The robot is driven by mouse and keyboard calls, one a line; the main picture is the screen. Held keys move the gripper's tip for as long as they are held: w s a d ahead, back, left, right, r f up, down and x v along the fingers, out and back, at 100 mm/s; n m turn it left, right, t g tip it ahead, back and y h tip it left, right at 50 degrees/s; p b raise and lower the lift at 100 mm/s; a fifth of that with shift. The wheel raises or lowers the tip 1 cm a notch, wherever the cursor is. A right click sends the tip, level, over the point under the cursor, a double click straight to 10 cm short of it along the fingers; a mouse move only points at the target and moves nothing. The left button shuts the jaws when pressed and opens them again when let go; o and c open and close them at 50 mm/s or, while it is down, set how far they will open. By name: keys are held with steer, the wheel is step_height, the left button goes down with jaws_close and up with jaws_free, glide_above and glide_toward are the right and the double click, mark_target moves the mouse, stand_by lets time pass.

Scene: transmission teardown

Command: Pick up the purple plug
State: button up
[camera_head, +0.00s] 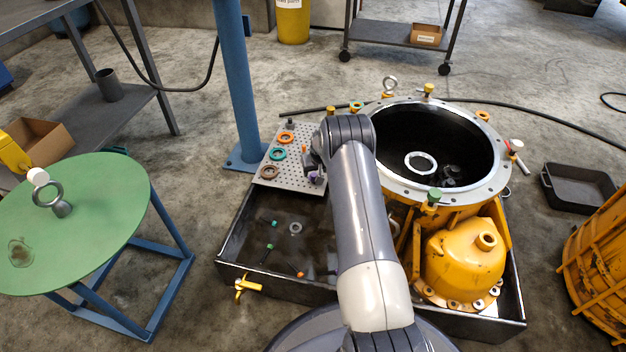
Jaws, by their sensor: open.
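A small purple thing (313,179), likely the purple plug, shows at the right end of the perforated grey plate (296,170). My arm and gripper partly hide it, and its full shape is not clear. My gripper (316,172) is just above it, pointing down, with its jaws open. I cannot tell whether the fingers are around the plug or only over it. My arm crosses the middle of the view and covers what lies right behind it.
Orange, teal and brown rings (269,172) lie on the plate. The black tray (240,250) below holds small loose parts. The large yellow housing (440,185) stands close on the right, and a blue post (238,80) rises behind. A green round table (95,225) is at left.

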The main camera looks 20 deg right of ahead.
mark_target(314, 175)
steer(key=shift+b+x, duration=1.75)
steer(key=shift+x, duration=1.4)
steer(key=shift+w+r, duration=0.1)
steer(key=shift+c, duration=0.4)
steer(key=c, duration=0.9)
